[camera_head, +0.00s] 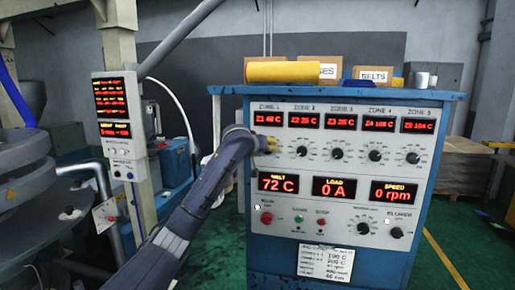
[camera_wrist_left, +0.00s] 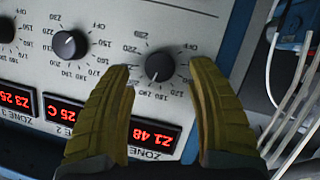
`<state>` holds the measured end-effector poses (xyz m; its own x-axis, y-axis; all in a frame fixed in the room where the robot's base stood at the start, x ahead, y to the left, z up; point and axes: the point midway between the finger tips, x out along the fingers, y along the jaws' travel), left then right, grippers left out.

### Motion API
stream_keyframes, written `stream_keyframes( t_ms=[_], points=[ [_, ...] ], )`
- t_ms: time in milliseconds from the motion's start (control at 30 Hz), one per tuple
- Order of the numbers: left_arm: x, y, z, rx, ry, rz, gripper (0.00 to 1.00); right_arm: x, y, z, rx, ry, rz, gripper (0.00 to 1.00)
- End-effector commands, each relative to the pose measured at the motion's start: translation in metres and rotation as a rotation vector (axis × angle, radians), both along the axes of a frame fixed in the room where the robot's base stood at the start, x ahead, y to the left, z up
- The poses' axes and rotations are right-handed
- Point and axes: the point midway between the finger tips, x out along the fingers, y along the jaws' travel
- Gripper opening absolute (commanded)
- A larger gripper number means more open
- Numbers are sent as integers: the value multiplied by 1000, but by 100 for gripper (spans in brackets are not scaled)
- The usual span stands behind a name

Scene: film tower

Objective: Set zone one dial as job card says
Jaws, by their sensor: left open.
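The zone 1 dial (camera_wrist_left: 160,66) is a black knob with a white pointer mark, on the pale panel (camera_head: 437,150). In the left wrist view it sits upside down between my left gripper's open yellow fingers, with a gap on each side. In the head view my left gripper (camera_head: 268,140) is at the panel's upper left and hides this dial. The zone 1 display (camera_head: 268,119) seems to read 48 C. The job card (camera_head: 325,262) is low on the cabinet front; 190 C and 205 C seem legible, other lines are too small. My right gripper is not in view.
The zone 2 dial (camera_wrist_left: 70,45) is close beside one finger. More zone dials (camera_head: 336,154) continue rightward. Below are large red displays (camera_head: 334,188) and start and stop buttons (camera_head: 321,223). Boxes and a yellow roll (camera_head: 282,72) rest on the cabinet top.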

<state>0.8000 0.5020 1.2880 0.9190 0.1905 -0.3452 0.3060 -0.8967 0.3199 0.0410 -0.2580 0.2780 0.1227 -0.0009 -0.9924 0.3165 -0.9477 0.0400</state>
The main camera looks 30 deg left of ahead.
Motion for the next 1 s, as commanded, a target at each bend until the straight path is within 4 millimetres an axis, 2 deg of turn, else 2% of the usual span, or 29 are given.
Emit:
stream_keyframes(
  t_ms=[300,500,700,1000],
  points=[
    [-51,-10,20,1,-3,1,57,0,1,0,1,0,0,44],
    [-74,-15,29,1,-2,1,57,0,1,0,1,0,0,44],
    [-84,-17,32,0,-2,1,57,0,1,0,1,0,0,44],
    [-86,-17,33,-1,-1,1,57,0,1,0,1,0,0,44]
  ],
)
